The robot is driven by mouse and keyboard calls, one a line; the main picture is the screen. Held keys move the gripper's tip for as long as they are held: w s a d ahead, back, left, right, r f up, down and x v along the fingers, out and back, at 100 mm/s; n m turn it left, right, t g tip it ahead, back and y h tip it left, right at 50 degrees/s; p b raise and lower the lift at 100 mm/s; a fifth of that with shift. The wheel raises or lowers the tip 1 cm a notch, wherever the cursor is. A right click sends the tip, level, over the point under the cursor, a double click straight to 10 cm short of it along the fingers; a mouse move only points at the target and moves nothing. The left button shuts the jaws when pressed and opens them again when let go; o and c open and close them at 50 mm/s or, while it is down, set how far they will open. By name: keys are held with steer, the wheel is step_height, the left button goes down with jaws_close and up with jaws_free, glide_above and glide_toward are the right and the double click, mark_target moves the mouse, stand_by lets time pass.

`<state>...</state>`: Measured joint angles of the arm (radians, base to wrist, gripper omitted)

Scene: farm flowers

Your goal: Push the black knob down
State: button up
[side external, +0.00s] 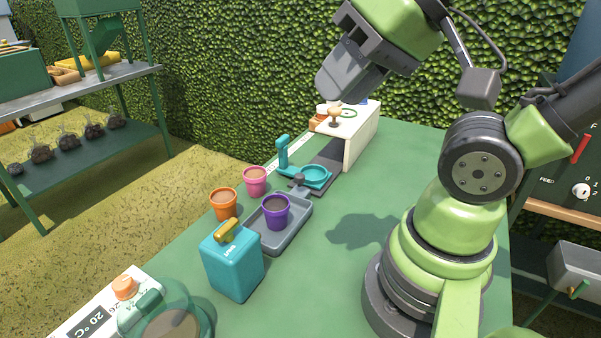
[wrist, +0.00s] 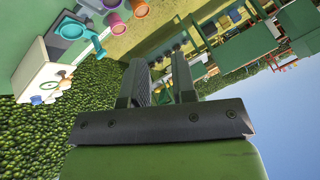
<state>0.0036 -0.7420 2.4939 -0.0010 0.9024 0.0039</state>
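A small dark grey, nearly black knob (side external: 299,180) stands at the back end of a grey tray (side external: 271,243) on the green table. I cannot tell for sure that it is the black knob of the task. It is not clearly made out in the wrist view. My gripper (side external: 345,78) is raised high above the back of the table, well apart from the knob. In the wrist view my gripper (wrist: 160,65) shows two dark fingers with a gap between them, and nothing is held.
A purple pot (side external: 275,212) sits on the tray, with an orange pot (side external: 224,204) and a pink pot (side external: 255,181) beside it. A teal box (side external: 232,264) stands in front. A teal ring holder (side external: 315,176) and a white stand (side external: 362,137) are behind. The table's right part is clear.

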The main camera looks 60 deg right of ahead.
steer(key=shift+w+d, duration=0.15)
steer(key=shift+w, duration=0.2)
steer(key=c, duration=0.4)
steer(key=w+d+m, duration=0.1)
steer(key=w+d+m+g, duration=0.1)
steer(key=w, duration=0.1)
steer(key=w+m+g, duration=0.1)
steer(key=shift+w+d+r+m+h, duration=0.2)
steer(key=shift+d+m+h, duration=0.1)
steer(key=shift+d+h, duration=0.1)
steer(key=w+d+f+m+g, duration=0.2)
steer(key=w+d+f+m, duration=0.2)
steer(key=d, duration=0.4)
steer(key=w+d+f+m+g, duration=0.3)
steer(key=w+d+f+m, duration=0.2)
steer(key=d+f+m, duration=0.1)
steer(key=shift+d+f+y, duration=0.3)
steer(key=shift+d+f, duration=0.2)
steer(key=shift+d, duration=0.4)
